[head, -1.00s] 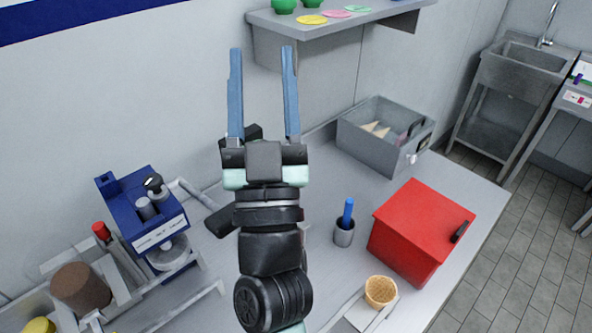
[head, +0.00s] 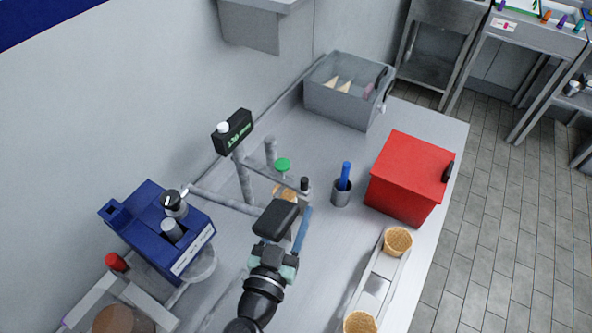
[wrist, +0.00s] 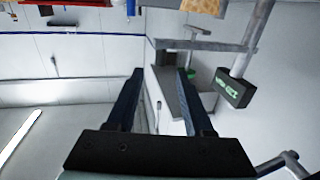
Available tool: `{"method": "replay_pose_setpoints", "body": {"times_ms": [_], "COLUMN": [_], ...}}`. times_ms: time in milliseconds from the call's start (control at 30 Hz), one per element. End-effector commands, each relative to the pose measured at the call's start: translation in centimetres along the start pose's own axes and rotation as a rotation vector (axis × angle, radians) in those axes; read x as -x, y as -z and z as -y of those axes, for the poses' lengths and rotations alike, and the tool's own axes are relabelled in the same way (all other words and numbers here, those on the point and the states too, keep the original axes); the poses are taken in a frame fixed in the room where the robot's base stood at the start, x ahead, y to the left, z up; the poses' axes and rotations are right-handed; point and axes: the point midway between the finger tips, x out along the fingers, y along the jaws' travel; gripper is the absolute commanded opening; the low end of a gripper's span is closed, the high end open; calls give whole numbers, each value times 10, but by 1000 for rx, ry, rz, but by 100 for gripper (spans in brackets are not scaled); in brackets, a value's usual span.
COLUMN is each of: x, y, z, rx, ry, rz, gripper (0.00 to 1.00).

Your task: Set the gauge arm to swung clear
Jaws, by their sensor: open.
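The gauge has a grey post (head: 244,178) with a black display box (head: 233,132) lit with green digits. Its thin grey gauge arm (head: 273,176) reaches from the post toward the right front and ends near a black knob (head: 304,184). The arm passes over a tan waffle piece (head: 283,193), partly hidden. My gripper (head: 300,216) is open and empty, just in front of the arm's knob end; one blue finger shows, the other is mostly hidden. In the wrist view both fingers (wrist: 157,75) are apart, with the gauge arm (wrist: 205,45) and display (wrist: 232,88) beyond them.
A green-topped post (head: 283,164) stands behind the arm. A grey cup (head: 341,193) with a blue-handled tool and a red box (head: 410,180) stand to the right. A blue machine (head: 160,230) is at left, a grey bin (head: 345,95) behind. A cone rack (head: 375,280) lies front right.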

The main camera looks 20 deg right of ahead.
Motion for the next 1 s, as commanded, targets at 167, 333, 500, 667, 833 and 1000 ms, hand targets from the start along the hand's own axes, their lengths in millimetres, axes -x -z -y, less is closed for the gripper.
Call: {"method": "replay_pose_setpoints", "body": {"times_ms": [167,333,500,667,833,1000], "x": [-38,-74,-99,-110,-113,-113], "y": [2,1,1,1,1,1], "z": [0,0,0,0,1,1], "rx": [-2,-2,-2,-2,-2,-2], "ry": [-3,-1,0,1,1,2], "rz": [-3,-3,-2,-1,-1,-1], "gripper": [52,52,52,52,52,50]}}
